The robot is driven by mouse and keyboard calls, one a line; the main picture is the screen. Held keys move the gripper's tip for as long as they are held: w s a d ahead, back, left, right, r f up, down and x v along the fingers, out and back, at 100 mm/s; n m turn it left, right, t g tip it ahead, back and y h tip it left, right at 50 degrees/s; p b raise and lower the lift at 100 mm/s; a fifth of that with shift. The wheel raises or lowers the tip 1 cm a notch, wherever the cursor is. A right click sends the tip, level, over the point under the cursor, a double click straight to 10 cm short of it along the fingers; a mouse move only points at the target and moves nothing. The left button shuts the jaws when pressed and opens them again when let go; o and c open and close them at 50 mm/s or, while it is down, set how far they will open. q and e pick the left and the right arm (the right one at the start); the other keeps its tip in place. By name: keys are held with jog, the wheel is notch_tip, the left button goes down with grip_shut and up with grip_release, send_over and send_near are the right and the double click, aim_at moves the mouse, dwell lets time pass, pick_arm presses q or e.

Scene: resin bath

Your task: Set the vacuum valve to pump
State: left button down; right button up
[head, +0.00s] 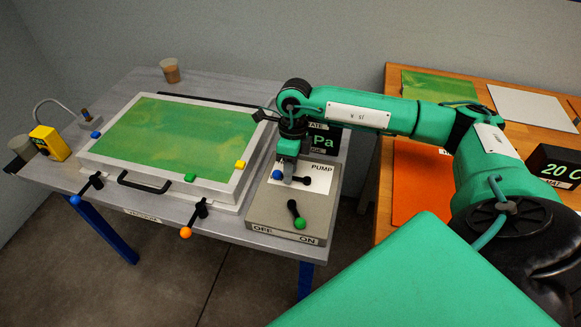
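The vacuum valve sits on the upper part of a grey control box (256,208), on a white plate (318,182) whose visible word, PUMP, is at its right end. The valve's blue ball knob (277,174) is at the left of the plate, away from that word. My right gripper (288,178) points down over the valve, just right of the blue knob. It hides part of the lever and the left of the plate. I cannot tell whether its fingers are open or shut, or touch the lever. My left gripper is not in view.
A second lever with a green knob (299,223) stands in front, above OFF and ON labels. A dark display (325,140) ending in "Pa" is behind the box, partly hidden by my arm. Left is a framed green bath (160,137) with orange-knobbed (186,232) and blue-knobbed (75,200) clamps.

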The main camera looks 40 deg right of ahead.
grip_shut()
